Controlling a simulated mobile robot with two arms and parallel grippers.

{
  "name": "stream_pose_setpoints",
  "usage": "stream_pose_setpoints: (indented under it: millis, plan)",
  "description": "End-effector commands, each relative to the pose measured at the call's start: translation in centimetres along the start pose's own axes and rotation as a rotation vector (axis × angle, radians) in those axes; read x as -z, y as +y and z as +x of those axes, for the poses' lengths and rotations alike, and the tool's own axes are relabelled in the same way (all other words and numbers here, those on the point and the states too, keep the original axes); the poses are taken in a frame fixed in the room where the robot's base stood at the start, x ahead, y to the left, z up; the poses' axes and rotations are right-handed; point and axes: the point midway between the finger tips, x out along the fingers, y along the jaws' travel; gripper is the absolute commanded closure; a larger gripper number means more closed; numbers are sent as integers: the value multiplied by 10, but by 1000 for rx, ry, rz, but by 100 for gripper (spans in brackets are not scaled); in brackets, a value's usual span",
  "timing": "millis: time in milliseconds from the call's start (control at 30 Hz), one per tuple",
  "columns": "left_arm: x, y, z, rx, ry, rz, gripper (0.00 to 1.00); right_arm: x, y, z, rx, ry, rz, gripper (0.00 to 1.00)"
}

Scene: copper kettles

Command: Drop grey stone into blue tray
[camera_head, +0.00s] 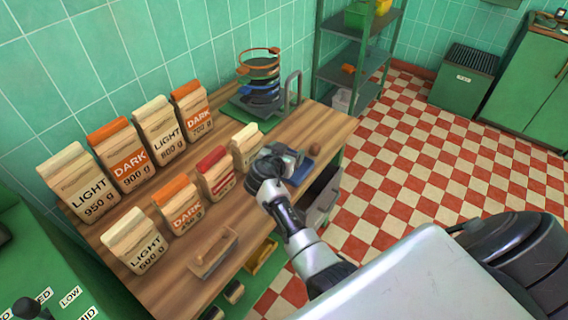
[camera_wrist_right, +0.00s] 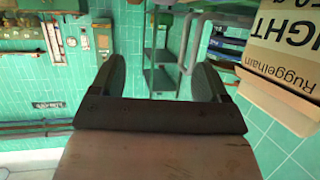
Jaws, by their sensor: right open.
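My right gripper (camera_head: 291,157) is over the far right end of the wooden counter. It also shows in the right wrist view (camera_wrist_right: 160,78), with its two dark fingers apart and nothing between them. The blue tray (camera_head: 301,174) lies on the counter, just beside and partly hidden by my right gripper. A small brown round thing (camera_head: 314,149) is at the tray's far side; I cannot tell whether it is in the tray. I cannot make out a grey stone; the gripper may hide it. My left gripper is not in view.
Several paper bags stand along the wooden counter (camera_head: 190,243), the small cream one (camera_head: 246,146) nearest the gripper. A wooden holder (camera_head: 213,252) lies at the front edge. The checkered floor (camera_head: 400,180) is clear.

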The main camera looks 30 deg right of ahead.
Motion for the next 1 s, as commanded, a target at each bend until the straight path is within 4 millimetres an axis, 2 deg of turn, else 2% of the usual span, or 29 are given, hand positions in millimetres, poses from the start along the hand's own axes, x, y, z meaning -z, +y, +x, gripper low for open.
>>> stream_pose_setpoints:
  millis: [33, 200, 400, 900, 1000]
  plan:
    - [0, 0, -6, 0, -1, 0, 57, 1, 0, -13, 2, -4, 1, 24]
    - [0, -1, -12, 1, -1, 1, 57, 1, 0, -46, 0, -2, 2, 24]
    - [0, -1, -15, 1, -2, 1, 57, 0, 0, -68, 0, -1, 1, 24]
    - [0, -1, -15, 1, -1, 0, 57, 0, 0, -71, 0, 0, 0, 24]
    - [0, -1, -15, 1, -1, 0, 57, -4, 9, -71, -6, -22, -14, 24]
